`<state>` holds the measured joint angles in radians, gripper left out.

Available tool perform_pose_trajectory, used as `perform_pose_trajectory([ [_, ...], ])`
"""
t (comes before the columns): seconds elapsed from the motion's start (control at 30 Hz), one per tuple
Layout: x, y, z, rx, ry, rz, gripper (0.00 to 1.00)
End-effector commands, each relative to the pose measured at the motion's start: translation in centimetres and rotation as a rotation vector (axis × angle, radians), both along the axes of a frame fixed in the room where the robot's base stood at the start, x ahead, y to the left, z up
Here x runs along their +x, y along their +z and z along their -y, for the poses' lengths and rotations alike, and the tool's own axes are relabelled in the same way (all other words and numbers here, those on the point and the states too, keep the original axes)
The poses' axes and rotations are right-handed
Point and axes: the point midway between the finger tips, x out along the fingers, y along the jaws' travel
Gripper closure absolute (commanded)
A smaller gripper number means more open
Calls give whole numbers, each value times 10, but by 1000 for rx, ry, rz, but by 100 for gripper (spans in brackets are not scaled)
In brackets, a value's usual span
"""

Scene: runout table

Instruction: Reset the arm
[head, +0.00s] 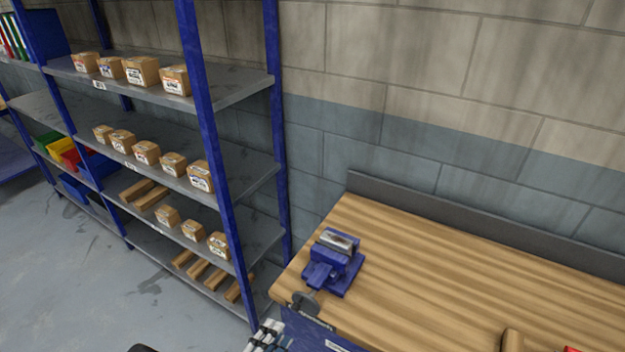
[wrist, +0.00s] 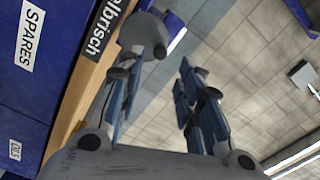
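My gripper (wrist: 168,75) shows in the wrist view with its two blue-padded fingers apart and nothing between them. In the head view, what looks like part of my gripper (head: 267,338) shows at the bottom edge, just in front of the left end of the workbench (head: 440,265). The rest of the arm is mostly out of view. A blue vise (head: 333,263) is mounted at the bench's left corner. In the wrist view, a rounded grey part, probably of the vise (wrist: 145,35), lies beyond the left finger; whether they touch cannot be told.
Blue cabinet fronts (wrist: 40,75) labelled SPARES and OILS stand close at left in the wrist view. A blue-framed shelf (head: 225,190) with several cardboard boxes stands left of the bench. Open grey floor (head: 80,290) lies before it.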

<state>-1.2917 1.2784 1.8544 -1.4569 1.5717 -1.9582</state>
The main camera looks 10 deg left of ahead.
Motion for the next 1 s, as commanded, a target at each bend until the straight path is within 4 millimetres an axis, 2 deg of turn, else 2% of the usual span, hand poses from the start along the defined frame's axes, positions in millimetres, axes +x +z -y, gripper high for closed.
perform_pose_trajectory([
  [0.07, 2, 4, 3, 20, -17, 4, 67],
  [0.17, 11, 20, 17, 114, -95, 23, 67],
  [0.27, 24, 49, 47, 298, -251, 71, 67],
  [0.33, 30, 72, 76, 463, -393, 128, 67],
  [0.47, 30, 110, 131, 771, -667, 275, 67],
  [0.6, 16, 142, 184, 1085, -957, 486, 67],
  [0.7, -1, 160, 216, 1295, -1158, 670, 67],
  [0.8, -21, 176, 242, 1490, -1356, 883, 67],
  [1.0, -64, 199, 274, 1830, -1729, 1388, 67],
])
